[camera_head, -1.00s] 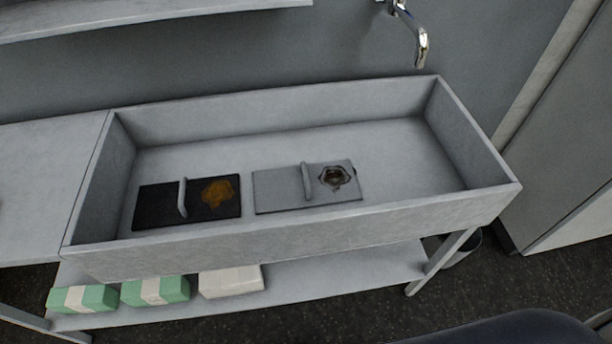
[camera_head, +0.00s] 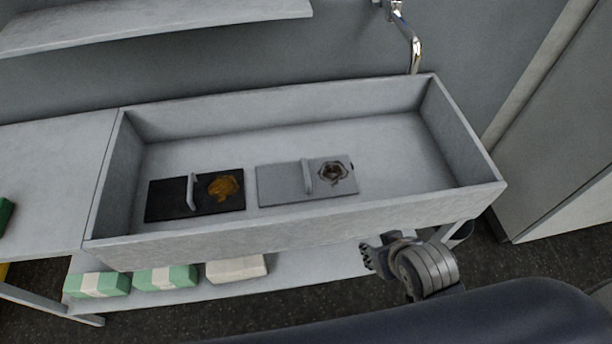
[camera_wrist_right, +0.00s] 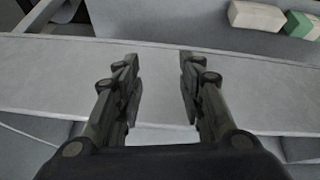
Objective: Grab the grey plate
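The grey plate (camera_head: 280,187) lies flat in the sink basin, right of the middle of its floor. It has an upright grey handle (camera_head: 307,177) and a dark stain with a pale rim near its right end. A black plate (camera_head: 166,200) with a grey handle and an orange-brown stain lies to its left, a small gap apart. My right gripper (camera_head: 368,257) is in front of the basin, to the right of and nearer than the grey plate, not touching it. In the right wrist view its two fingers (camera_wrist_right: 158,72) are apart with nothing between them. My left gripper is out of view.
The sink basin's front wall (camera_head: 300,222) stands between my right gripper and the plates. Green-and-white packs (camera_head: 166,278) and a white pack (camera_head: 237,268) lie on the lower shelf. A tap (camera_head: 414,50) hangs behind. The basin's right floor is clear.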

